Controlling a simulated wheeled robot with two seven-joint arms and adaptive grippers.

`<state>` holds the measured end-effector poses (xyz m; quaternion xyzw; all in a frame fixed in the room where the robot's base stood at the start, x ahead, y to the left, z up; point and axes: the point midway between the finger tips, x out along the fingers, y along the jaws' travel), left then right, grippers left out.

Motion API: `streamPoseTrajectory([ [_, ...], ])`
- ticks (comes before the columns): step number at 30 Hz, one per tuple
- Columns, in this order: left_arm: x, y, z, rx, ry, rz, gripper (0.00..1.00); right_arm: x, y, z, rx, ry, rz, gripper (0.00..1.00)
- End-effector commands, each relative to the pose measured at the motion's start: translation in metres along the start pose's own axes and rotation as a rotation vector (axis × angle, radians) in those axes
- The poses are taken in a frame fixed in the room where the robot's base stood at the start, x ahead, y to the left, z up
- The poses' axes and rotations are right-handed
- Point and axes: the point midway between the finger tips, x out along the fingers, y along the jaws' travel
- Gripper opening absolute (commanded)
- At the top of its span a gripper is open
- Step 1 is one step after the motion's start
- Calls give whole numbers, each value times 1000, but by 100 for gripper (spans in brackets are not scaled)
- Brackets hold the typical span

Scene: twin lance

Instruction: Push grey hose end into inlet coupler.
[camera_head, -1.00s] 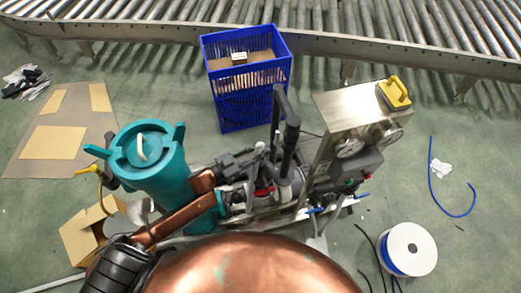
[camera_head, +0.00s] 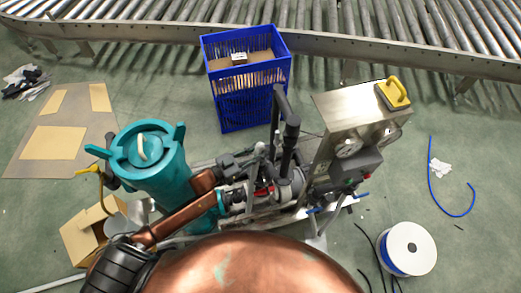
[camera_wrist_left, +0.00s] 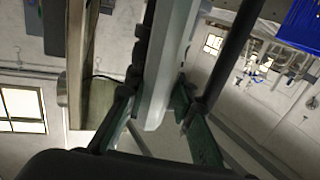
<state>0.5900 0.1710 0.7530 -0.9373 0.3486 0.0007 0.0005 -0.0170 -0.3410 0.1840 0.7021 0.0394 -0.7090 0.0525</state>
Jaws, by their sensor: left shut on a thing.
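My left gripper (camera_head: 246,163) reaches in from the left over the pump skid, beside the teal filter housing (camera_head: 147,158). In the left wrist view its two greenish fingers (camera_wrist_left: 157,118) close on either side of a long light grey piece, apparently the grey hose end (camera_wrist_left: 168,75). In the head view a slim light grey piece stands near upright at the fingers. A red ring and grey fittings (camera_head: 268,190) lie just below the gripper; I cannot tell which is the inlet coupler or whether the hose touches it. My right gripper is not in view.
A black upright pipe (camera_head: 289,145) stands close right of the gripper. A steel control cabinet (camera_head: 345,108) with a yellow handle stands beyond it. A blue crate (camera_head: 247,110) is behind, before a roller conveyor (camera_head: 300,42). A white hose reel (camera_head: 409,247) sits right.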

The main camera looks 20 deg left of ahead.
Motion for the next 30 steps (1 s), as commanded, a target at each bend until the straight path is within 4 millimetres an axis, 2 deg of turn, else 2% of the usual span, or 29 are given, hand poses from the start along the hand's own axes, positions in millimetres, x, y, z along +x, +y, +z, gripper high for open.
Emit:
streamPoseTrajectory([
  [30, 0, 0, 24, -1, 2, 1, 0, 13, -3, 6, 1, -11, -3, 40],
])
